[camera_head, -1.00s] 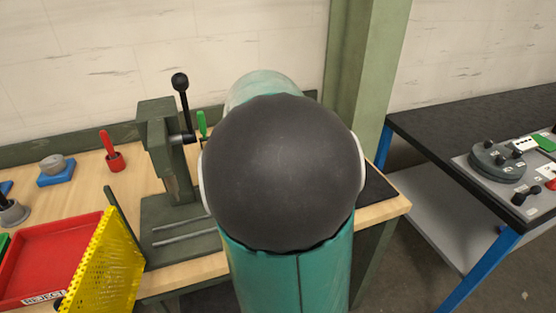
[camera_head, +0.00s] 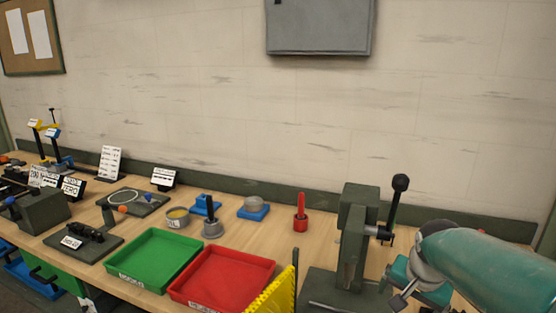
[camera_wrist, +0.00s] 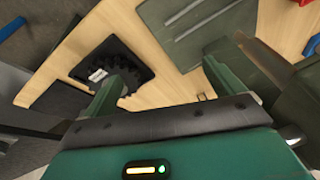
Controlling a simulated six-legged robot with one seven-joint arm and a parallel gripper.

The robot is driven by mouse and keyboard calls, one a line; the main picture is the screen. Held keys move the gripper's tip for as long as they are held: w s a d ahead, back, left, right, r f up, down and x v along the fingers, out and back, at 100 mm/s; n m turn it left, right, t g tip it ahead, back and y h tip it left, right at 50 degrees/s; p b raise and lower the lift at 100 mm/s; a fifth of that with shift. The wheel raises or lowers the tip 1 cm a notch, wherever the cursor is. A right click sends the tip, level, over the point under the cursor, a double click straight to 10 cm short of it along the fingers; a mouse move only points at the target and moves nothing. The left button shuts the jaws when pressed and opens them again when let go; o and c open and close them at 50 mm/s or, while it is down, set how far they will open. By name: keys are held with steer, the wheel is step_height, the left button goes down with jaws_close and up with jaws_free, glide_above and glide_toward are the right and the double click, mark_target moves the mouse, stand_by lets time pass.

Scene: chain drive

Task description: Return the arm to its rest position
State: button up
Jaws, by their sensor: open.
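My gripper (camera_wrist: 163,82) is open in the wrist view, with its two green fingers spread and nothing between them. Below it lie the wooden bench and a black mat (camera_wrist: 150,62) carrying a dark toothed wheel (camera_wrist: 125,68) with a white label; the left finger partly overlaps the wheel in the picture. In the head view my teal arm comes in from the lower right. My gripper (camera_head: 402,284) is at its end, just right of the green press, small and partly hidden by the arm.
The dark green press (camera_head: 352,235) with its black-knobbed lever (camera_head: 398,205) stands close to my gripper. A grey wall box (camera_head: 320,25) hangs above.

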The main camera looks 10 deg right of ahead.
steer(key=s+a+r+n, duration=0.1)
steer(key=s+a+n, duration=0.2)
steer(key=a, duration=0.3)
steer(key=s+a+r+n+t+y, duration=0.1)
steer(key=s+a+n, duration=0.1)
steer(key=a, duration=0.5)
steer(key=s+a+r+n+t, duration=0.1)
steer(key=s+a+n, duration=0.2)
steer(key=a+n, duration=0.2)
steer(key=shift+s+a+r, duration=0.15)
steer(key=shift+s+a, duration=0.15)
steer(key=shift+a, duration=0.8)
